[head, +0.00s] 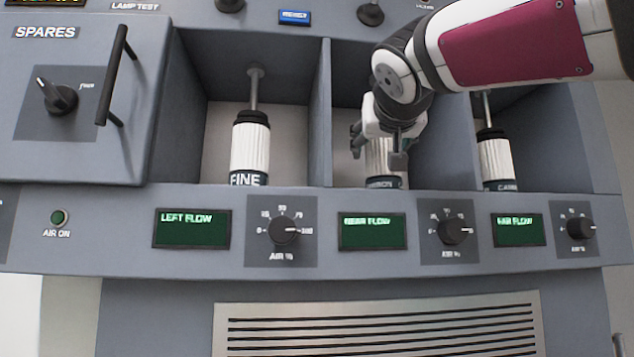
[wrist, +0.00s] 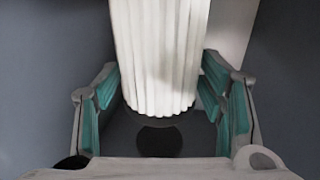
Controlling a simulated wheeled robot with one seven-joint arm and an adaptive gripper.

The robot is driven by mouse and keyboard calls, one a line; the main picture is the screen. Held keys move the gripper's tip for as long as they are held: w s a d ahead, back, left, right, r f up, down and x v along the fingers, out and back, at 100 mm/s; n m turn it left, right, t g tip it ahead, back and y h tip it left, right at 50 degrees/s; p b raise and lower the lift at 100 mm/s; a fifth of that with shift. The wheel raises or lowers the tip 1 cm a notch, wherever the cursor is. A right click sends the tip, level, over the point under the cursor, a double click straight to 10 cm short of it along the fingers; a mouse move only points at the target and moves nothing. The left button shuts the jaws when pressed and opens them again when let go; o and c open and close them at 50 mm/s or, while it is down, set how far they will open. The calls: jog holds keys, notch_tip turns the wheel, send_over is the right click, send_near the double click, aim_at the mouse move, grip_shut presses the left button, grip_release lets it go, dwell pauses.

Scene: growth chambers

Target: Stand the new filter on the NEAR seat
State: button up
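A white pleated filter (head: 381,155) stands upright in the middle bay, above the NEAR FLOW display (head: 372,231). Its dark label is partly legible and its foot is cut off by the front ledge. My gripper (head: 388,140) is in this bay, around the filter's upper part, and hides its top. In the wrist view the white pleated body (wrist: 160,55) lies between my two teal-padded fingers, very close to both pads. I cannot tell whether the pads touch it. A dark round part (wrist: 158,140) shows below its pleats. The middle seat itself is hidden.
A filter labelled FINE (head: 250,148) stands in the left bay and another filter (head: 496,160) in the right bay, each under a rod. Upright dividers (head: 320,110) flank the middle bay. A SPARES door with a bar handle (head: 113,75) is at the left.

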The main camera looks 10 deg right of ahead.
jog(key=shift+r, duration=0.1)
jog(key=s+a+b, duration=0.1)
jog(key=s+a, duration=0.1)
jog(key=s, duration=1)
jog(key=shift+a, duration=0.2)
jog(key=shift+r, duration=0.1)
